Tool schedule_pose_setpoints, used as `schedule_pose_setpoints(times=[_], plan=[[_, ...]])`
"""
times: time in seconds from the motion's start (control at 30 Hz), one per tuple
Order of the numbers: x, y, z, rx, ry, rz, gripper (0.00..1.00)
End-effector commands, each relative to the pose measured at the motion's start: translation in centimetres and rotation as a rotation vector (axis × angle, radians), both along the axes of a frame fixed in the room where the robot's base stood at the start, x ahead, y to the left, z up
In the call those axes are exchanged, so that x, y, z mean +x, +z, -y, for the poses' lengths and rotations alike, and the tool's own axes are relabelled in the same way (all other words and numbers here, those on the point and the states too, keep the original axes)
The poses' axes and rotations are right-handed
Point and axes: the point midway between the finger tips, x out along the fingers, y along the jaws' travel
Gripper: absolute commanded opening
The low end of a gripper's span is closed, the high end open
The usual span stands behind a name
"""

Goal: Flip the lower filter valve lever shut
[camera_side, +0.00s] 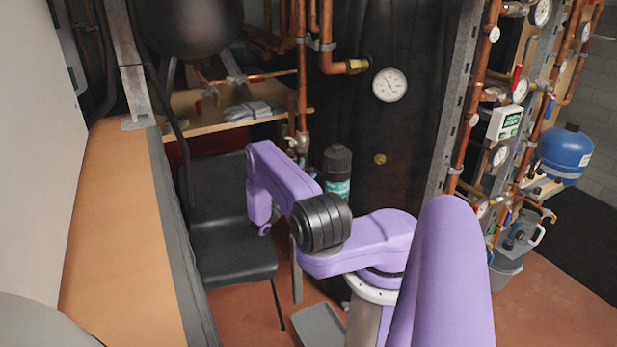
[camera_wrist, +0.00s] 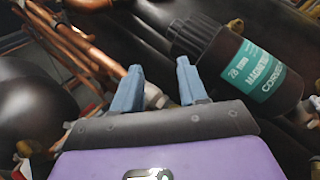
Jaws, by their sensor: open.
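The filter is a black canister with a teal label (camera_wrist: 252,68) in the wrist view, just right of my gripper's right finger. It also stands upright behind my arm in the side view (camera_side: 338,162). My gripper (camera_wrist: 158,78) is open, its two blue fingers pointing up the picture with a gap between them. A pale metal fitting (camera_wrist: 153,97) shows between the fingers, beside the left one; I cannot tell whether it is the lower valve. In the side view a metal valve (camera_side: 302,141) sits on the copper pipe above my wrist. I cannot make out the lower lever; my fingers are not clear there.
Copper pipes (camera_wrist: 75,45) run diagonally at the upper left of the wrist view, and a dark rounded body (camera_wrist: 30,105) fills the left. In the side view a black chair (camera_side: 228,243) stands left of my arm. A dark tank with a gauge (camera_side: 389,85) is behind.

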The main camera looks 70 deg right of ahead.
Motion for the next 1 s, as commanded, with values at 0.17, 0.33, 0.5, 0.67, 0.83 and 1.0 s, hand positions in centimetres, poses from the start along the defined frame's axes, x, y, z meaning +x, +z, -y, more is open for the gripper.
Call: schedule_pose_setpoints(times=[0.17,0.33,0.5,0.67,0.83,1.0], plan=[[-0.8,0.6,-1.2,0.000,0.002,0.000,0.42],[-1.7,1.2,-2.2,0.000,0.002,0.000,0.42],[-2.3,1.7,-3.0,0.000,0.001,-0.001,0.42],[-2.7,1.9,-3.3,0.000,0.000,0.000,0.42],[-2.9,2.0,-3.5,0.000,0.000,0.000,0.42],[-2.9,2.0,-3.5,0.000,0.000,-0.001,0.42]])
